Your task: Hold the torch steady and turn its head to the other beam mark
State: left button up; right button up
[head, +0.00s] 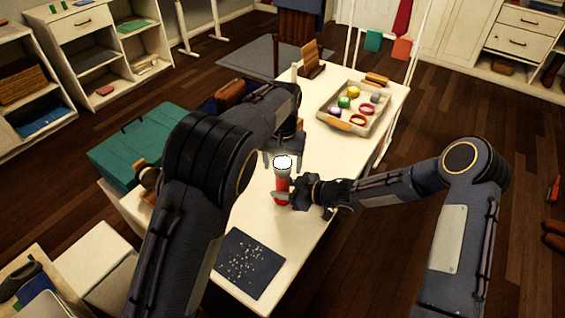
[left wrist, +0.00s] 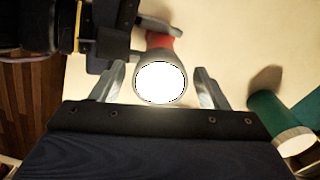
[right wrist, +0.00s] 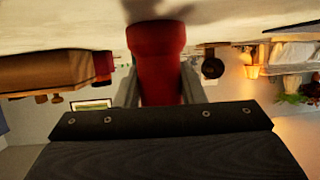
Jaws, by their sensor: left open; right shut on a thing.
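The torch stands upright on the white table (head: 325,150), with a red body (head: 282,187) and a pale head (head: 283,163) whose top is bright white. My right gripper (head: 284,199) is shut on the red body low down; the right wrist view shows the body (right wrist: 158,65) between its fingers. My left gripper (head: 283,154) is open at the torch's head, coming from above. In the left wrist view the glowing head (left wrist: 160,82) lies between the spread fingers, with a gap on each side. No beam marks can be made out.
A tray (head: 332,121) of small coloured items stands farther back on the table. A dark speckled mat (head: 250,263) lies near the front. A teal case (head: 135,155) is at the left. A green cylinder with a pale end (left wrist: 268,115) shows in the left wrist view.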

pick_arm(q)
jog(key=shift+f, duration=0.15)
jog(key=c, duration=1)
jog(key=shift+n, duration=0.3)
jog(key=n, duration=0.8)
jog(key=shift+n, duration=0.4)
jog(key=n, duration=0.4)
jog(key=shift+n, duration=2.2)
